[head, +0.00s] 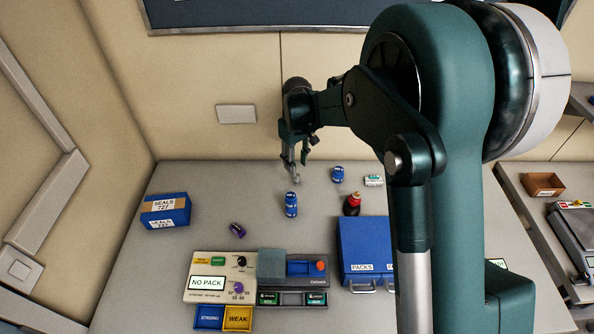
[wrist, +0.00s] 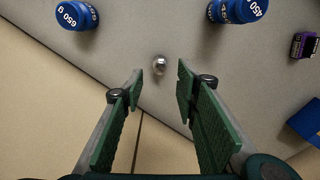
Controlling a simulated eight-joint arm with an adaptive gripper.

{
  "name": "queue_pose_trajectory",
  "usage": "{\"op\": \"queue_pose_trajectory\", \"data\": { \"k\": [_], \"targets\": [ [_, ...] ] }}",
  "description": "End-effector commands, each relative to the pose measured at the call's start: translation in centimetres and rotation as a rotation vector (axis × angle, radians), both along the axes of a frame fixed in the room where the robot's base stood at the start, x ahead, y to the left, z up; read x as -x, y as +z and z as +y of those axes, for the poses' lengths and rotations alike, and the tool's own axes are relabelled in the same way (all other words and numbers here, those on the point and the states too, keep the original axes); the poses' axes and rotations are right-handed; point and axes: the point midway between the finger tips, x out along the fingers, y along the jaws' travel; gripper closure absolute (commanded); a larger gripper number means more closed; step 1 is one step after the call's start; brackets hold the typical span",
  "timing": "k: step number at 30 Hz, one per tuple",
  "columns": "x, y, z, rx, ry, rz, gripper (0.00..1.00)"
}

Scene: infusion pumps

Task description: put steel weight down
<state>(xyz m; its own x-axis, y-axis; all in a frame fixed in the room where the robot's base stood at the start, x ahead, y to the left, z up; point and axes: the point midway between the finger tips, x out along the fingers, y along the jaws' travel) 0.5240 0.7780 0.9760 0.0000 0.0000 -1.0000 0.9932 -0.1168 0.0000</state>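A small shiny steel weight (wrist: 160,65) sits on the grey table just past my fingertips, centred between them in the wrist view. In the head view it is a tiny grey spot (head: 297,181) below the fingers. My gripper (wrist: 160,82) is open, with a clear gap between its two green-padded fingers, and nothing is held in it. In the head view my gripper (head: 293,168) points down over the back part of the table. I cannot tell exactly how far the fingertips are above the table.
Blue weights marked 650 g (wrist: 76,15) and 450 g (wrist: 238,10) stand nearby. A purple item (head: 237,230) lies to the left. A blue seals box (head: 166,211), a red-black bottle (head: 352,204), a pump panel (head: 220,277) and a blue packs case (head: 365,245) occupy the table.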

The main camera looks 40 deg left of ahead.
Motion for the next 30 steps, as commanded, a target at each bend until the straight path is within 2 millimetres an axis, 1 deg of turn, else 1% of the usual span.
{"op": "queue_pose_trajectory", "data": {
  "k": [1, 6, 12, 17, 30],
  "targets": [
    [0.0, 0.9, 0.0, 0.0, 0.0, 0.0, 0.69],
    [0.0, 3.2, 0.0, 0.0, 0.0, 0.0, 0.69],
    [0.0, 4.8, 0.0, 0.0, 0.0, 0.0, 0.69],
    [0.0, 5.2, 0.0, 0.0, 0.0, 0.0, 0.69],
    [0.0, 5.2, 0.0, 0.0, 0.0, 0.0, 0.69]
  ]
}}
